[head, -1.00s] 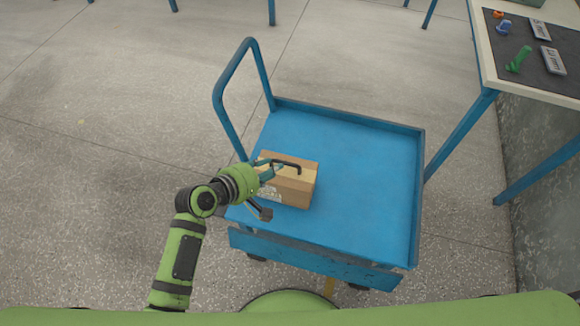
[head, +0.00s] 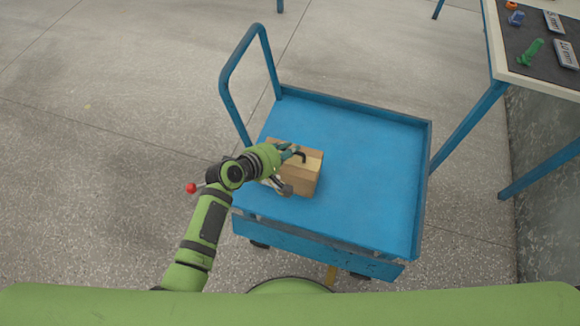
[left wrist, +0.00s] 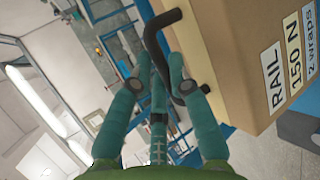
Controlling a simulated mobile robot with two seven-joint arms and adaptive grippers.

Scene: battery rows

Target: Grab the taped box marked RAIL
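The taped brown box (head: 305,178) sits on the blue cart's deck, with a pale tape strip and a dark handle (head: 298,155) on top. In the left wrist view the box (left wrist: 230,50) shows labels reading RAIL, 150 N and 2 wraps. My left gripper (head: 286,170) is at the box's left side, with its fingers spread. In the left wrist view the black handle (left wrist: 153,42) lies close ahead of the teal fingers (left wrist: 170,85), partly between them; I cannot tell whether they touch it. My right gripper is out of view.
The blue cart (head: 375,180) has a low rim and a tall push handle (head: 228,95) at its left. Its deck right of the box is clear. A workbench (head: 500,55) with small parts on a dark mat stands at the right.

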